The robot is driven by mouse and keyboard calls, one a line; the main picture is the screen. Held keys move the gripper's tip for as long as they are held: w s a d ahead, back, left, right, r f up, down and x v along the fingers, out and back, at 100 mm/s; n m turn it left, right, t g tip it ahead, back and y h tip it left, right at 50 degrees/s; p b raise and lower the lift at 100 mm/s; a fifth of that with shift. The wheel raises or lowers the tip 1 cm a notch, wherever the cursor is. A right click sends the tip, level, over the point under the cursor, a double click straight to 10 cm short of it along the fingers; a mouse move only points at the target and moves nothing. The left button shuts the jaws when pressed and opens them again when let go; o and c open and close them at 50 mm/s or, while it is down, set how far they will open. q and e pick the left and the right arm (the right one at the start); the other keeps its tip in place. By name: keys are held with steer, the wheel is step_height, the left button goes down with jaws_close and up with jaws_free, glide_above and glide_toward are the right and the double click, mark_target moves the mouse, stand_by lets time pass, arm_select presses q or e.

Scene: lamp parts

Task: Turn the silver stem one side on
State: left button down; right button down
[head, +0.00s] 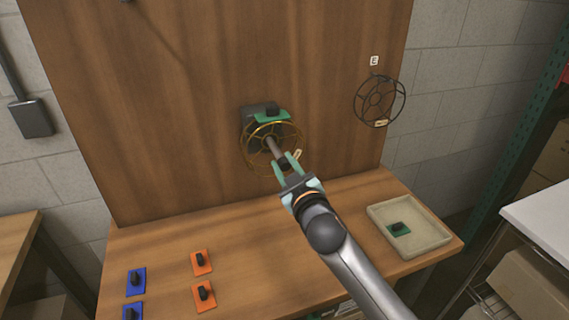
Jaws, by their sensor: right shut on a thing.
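The silver stem (273,147) sticks out toward me from a dark wall fitting (252,113) on the wooden back panel. A gold wire ring with spokes (246,143) sits around the stem. My right gripper (287,162) reaches up from below, its green fingers shut on the near end of the stem. The fingers hide part of that end. My left gripper is not in view.
A dark wire ring (358,104) hangs at the right of the panel. A tray (443,239) with a green-based piece (398,229) is at the bench's right. Blue (137,279) and orange (202,261) plates with black knobs lie front left. The bench middle is clear.

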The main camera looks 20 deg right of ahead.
steer(key=c, duration=0.6)
jaws_free()
steer(key=s+b, duration=0.1)
steer(key=s, duration=1.1)
steer(key=shift+s+d+b, duration=0.2)
steer(key=shift+s+b, duration=0.05)
steer(key=shift+b, duration=0.1)
